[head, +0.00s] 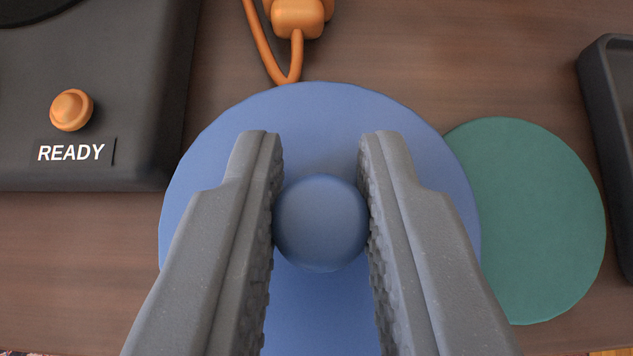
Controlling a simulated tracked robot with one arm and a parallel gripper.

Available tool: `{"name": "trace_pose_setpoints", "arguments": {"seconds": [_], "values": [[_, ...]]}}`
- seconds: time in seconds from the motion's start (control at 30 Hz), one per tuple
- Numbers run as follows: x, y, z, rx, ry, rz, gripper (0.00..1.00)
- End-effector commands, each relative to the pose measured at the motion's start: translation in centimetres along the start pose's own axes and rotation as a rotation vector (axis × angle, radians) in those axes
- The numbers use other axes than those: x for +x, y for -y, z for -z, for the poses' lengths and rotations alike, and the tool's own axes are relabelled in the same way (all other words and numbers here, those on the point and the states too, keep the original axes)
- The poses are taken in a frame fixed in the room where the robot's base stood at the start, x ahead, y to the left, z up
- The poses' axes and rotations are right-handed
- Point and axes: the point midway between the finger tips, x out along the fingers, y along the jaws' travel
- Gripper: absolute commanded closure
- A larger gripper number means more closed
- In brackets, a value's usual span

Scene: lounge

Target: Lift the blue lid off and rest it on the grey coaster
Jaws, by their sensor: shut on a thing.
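The blue lid (320,107) is a round disc with a round blue knob (320,222) at its middle. It fills the centre of the head view. My gripper (320,150) is shut on the knob, with one grey ridged finger on each side. The fingers cover parts of the lid. What lies under the lid is hidden, and I cannot tell whether the lid is raised. No grey coaster shows in this view.
A green disc (540,220) lies on the wooden table (110,270) at right, partly covered by the lid. A dark device (140,80) with an orange knob (71,110) and READY label stands at left. An orange corded object (298,15) lies behind. A dark tray (597,110) is far right.

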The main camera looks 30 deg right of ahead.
Motion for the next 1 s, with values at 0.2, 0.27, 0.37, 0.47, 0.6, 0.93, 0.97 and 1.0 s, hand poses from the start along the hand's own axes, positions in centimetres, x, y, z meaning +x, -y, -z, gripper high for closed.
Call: {"name": "trace_pose_setpoints", "arguments": {"seconds": [0.2, 0.27, 0.37, 0.47, 0.6, 0.93, 0.97, 1.0], "values": [[0.14, 0.04, -0.20, 0.000, 0.000, 0.000, 1.00], [0.21, 0.04, -0.29, 0.000, 0.000, 0.000, 1.00], [0.32, 0.06, -0.43, 0.000, 0.000, 0.001, 1.00], [0.42, 0.07, -0.57, -0.001, 0.000, 0.001, 1.00], [0.57, 0.08, -0.75, -0.001, 0.000, 0.001, 1.00], [0.60, 0.11, -0.80, -0.001, 0.000, 0.001, 0.56], [0.60, 0.11, -0.80, -0.001, 0.000, 0.001, 0.56], [0.60, 0.11, -0.82, -0.001, 0.000, 0.001, 0.56]]}}
